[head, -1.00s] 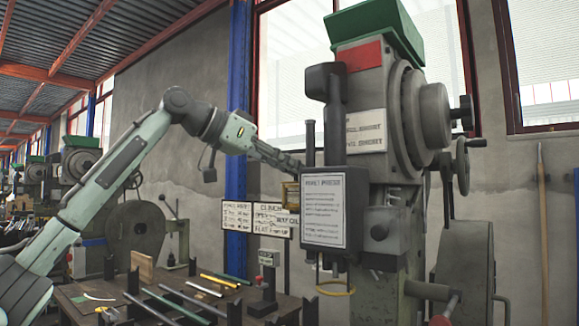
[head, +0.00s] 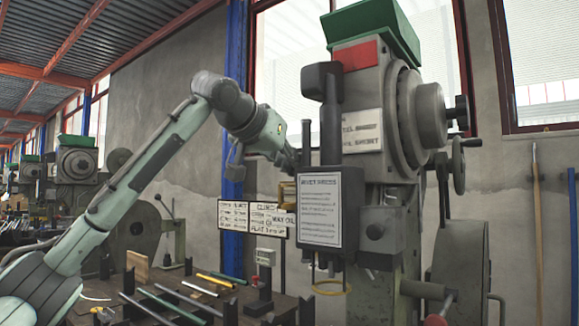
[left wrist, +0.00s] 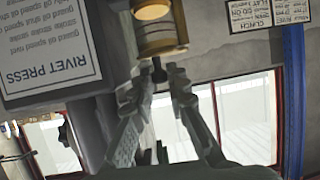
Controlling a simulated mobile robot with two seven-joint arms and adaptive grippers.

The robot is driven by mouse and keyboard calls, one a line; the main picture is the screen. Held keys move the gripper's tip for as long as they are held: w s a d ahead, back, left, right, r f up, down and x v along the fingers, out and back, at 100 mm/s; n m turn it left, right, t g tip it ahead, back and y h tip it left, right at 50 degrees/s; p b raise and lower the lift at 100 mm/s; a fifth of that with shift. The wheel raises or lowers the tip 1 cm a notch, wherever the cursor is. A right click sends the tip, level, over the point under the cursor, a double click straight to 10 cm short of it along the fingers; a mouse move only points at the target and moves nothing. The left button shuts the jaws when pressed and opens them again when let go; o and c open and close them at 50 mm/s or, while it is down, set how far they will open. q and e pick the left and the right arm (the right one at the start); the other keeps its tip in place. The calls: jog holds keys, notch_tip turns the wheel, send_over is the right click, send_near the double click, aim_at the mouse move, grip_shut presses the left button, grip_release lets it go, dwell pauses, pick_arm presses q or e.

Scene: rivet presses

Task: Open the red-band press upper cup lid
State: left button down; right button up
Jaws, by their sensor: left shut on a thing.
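The press (head: 375,120) with a red band (head: 358,56) stands right of centre in the head view. A small brass cup (head: 288,192) sits at the left side of its sign box. In the left wrist view, which is upside down, the brass cup (left wrist: 160,38) has a dark knob (left wrist: 158,72) on its lid end. My left gripper (left wrist: 170,80) has its fingertips closed at this knob. In the head view my left gripper (head: 290,158) is just above the cup, its fingertips partly hidden by the press. I cannot tell whether the lid is lifted. My right gripper is not in view.
The "Rivet Press" sign box (head: 320,208) stands close beside the cup and gripper. A clutch sign (head: 252,216) hangs behind. A workbench with several rods (head: 210,285) lies below.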

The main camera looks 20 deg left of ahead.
pick_arm(q)
jog(key=n+y, duration=0.2)
jog(key=w+n+y, duration=0.1)
jog(key=y, duration=0.1)
jog(key=n+y, duration=0.2)
jog(key=shift+w+d+n, duration=0.3)
jog(key=shift+d, duration=0.05)
jog(key=shift+w+a+n+g+y, duration=0.1)
jog(key=shift+w+n+g+y, duration=0.2)
jog(key=shift+n+y, duration=0.45)
jog(key=shift+w+a+n+g+y, duration=0.1)
jog(key=shift+n+g+y, duration=0.35)
jog(key=shift+n+y, duration=0.3)
jog(key=shift+w+a+n+g+y, duration=0.1)
jog(key=shift+w+n+g+y, duration=0.2)
jog(key=shift+n+y, duration=0.45)
jog(key=shift+s+y, duration=0.1)
jog(key=shift+y, duration=0.25)
jog(key=c, duration=1.8)
grip_release()
jog(key=v, duration=0.6)
jog(key=shift+r, duration=0.25)
jog(key=v, duration=0.5)
jog(key=shift+s+d, duration=0.25)
jog(key=shift+s, duration=0.1)
